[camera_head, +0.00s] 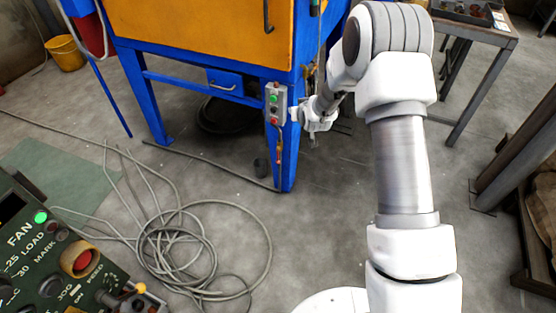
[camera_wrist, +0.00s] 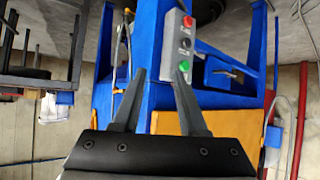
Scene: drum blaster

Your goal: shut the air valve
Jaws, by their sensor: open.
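In the wrist view, a thin air line with a small yellow part (camera_wrist: 128,12) runs along the left side of the blue post. This may be the air valve, but it is too small to tell its handle position. In the head view, small brownish fittings (camera_head: 309,74) show on the post's right side, partly hidden by my arm. My gripper (camera_head: 294,114) is beside the blue post, near the grey button box (camera_head: 275,104). In the wrist view my gripper (camera_wrist: 159,74) is open, with nothing between its fingers; the blue post lies beyond them.
The blue cabinet (camera_head: 170,85) has an orange front panel (camera_head: 200,22). A green control panel (camera_head: 30,265) stands at the lower left. Coiled grey cable (camera_head: 205,240) lies on the floor. A metal table (camera_head: 480,32) is at the upper right.

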